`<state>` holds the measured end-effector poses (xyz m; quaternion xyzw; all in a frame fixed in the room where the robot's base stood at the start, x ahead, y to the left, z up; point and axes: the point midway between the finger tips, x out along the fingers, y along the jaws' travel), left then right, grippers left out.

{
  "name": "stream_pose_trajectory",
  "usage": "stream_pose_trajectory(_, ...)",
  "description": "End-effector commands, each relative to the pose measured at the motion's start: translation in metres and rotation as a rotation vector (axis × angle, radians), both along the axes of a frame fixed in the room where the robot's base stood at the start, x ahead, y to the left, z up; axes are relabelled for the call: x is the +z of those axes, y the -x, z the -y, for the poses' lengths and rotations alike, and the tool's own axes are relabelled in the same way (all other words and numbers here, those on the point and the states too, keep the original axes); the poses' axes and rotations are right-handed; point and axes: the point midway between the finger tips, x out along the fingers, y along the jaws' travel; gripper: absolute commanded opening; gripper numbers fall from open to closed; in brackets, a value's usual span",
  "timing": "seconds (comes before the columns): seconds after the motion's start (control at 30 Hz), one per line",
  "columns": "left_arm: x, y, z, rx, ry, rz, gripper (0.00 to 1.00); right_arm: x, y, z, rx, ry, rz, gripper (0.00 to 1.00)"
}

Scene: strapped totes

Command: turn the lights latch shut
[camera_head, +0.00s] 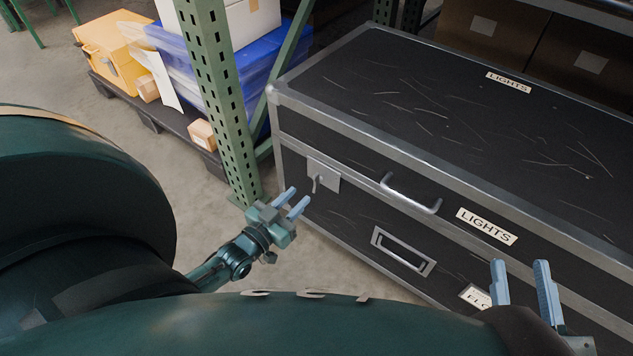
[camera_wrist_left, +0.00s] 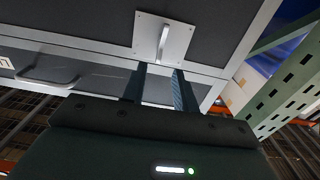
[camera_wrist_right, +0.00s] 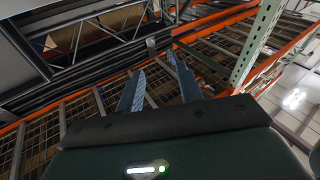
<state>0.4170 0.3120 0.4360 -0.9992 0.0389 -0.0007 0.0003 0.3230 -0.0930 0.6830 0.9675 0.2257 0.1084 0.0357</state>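The black LIGHTS case (camera_head: 440,110) has metal edging and stands to the right in the head view. Its latch (camera_head: 316,183) is a small bright lever on a square metal plate near the left end of the front. In the left wrist view, the latch (camera_wrist_left: 163,42) stands roughly upright on its plate, just beyond the fingertips. My left gripper (camera_head: 298,196) is open and empty, pointing at the case just below and left of the latch; no contact shows. My right gripper (camera_head: 520,266) is open and empty in front of the case, far right of the latch.
A bar handle (camera_head: 410,194) sticks out right of the latch. A recessed handle (camera_head: 402,252) and a partly hidden label (camera_head: 474,297) sit lower. A green rack post (camera_head: 222,100) stands close left of the case. Blue totes (camera_head: 250,65) and a yellow case (camera_head: 112,52) lie behind it.

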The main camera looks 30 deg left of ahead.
Motion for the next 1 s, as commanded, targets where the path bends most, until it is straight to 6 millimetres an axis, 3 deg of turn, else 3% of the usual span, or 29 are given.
stream_pose_trajectory(0.2,-0.003,-0.047,0.004,-0.001,0.001,0.003,0.29,-0.004,0.0,-0.003,0.019,-0.041,0.003,0.36)
stream_pose_trajectory(0.4,-0.002,-0.073,0.006,0.0,0.001,0.001,0.29,-0.004,-0.001,-0.004,0.03,-0.062,0.007,0.36)
stream_pose_trajectory(0.8,0.0,-0.081,0.007,0.0,0.001,-0.002,0.29,0.002,0.0,-0.004,0.036,-0.074,0.016,0.36)
stream_pose_trajectory(1.0,0.0,-0.081,0.007,0.0,0.001,-0.001,0.14,0.002,0.0,-0.005,0.038,-0.073,0.016,0.36)
